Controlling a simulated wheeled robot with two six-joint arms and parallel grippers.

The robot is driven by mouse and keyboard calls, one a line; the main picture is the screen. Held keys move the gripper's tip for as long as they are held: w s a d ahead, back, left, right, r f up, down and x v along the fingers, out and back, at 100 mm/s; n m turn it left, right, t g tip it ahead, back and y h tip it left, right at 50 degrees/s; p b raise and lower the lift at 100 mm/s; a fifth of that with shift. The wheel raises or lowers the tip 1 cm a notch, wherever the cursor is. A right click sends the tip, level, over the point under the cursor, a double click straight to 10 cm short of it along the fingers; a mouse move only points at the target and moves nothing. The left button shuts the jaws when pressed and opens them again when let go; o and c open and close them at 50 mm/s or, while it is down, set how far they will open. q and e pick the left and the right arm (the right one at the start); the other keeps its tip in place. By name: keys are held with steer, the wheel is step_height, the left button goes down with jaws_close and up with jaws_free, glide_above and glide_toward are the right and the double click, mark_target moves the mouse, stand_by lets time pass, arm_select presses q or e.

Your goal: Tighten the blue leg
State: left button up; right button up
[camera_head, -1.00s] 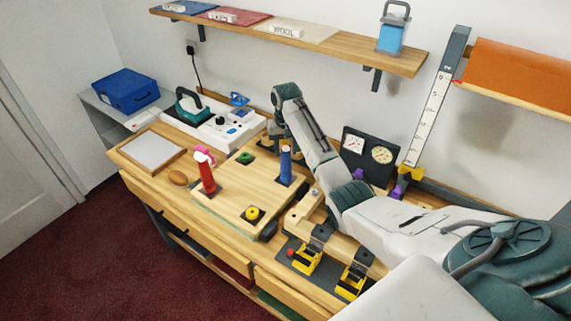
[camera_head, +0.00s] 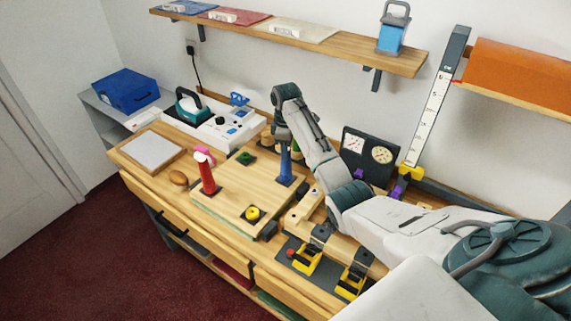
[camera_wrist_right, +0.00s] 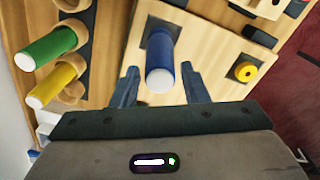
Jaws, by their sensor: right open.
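The blue leg (camera_head: 285,165) stands upright at the back right corner of a wooden board (camera_head: 225,200). In the right wrist view the blue leg (camera_wrist_right: 160,65) rises between the two fingers of my right gripper (camera_wrist_right: 160,88). The fingers are apart, with a gap on each side of the leg. In the head view my right gripper (camera_head: 283,140) is above and around the top of the leg, partly hidden by its own wrist. My left gripper is not in view.
The board also bears a green socket (camera_head: 245,157) and a yellow one (camera_head: 252,213). Gauges (camera_head: 368,154) stand behind; yellow-black clamps (camera_head: 307,260) are in front on the right.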

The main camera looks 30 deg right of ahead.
steer(key=shift+n, duration=0.3)
steer(key=c, duration=0.7)
steer(key=shift+m, duration=2.5)
steer(key=shift+c, duration=0.2)
steer(key=o, duration=1.4)
steer(key=shift+r, duration=0.1)
steer(key=shift+r, duration=2.9)
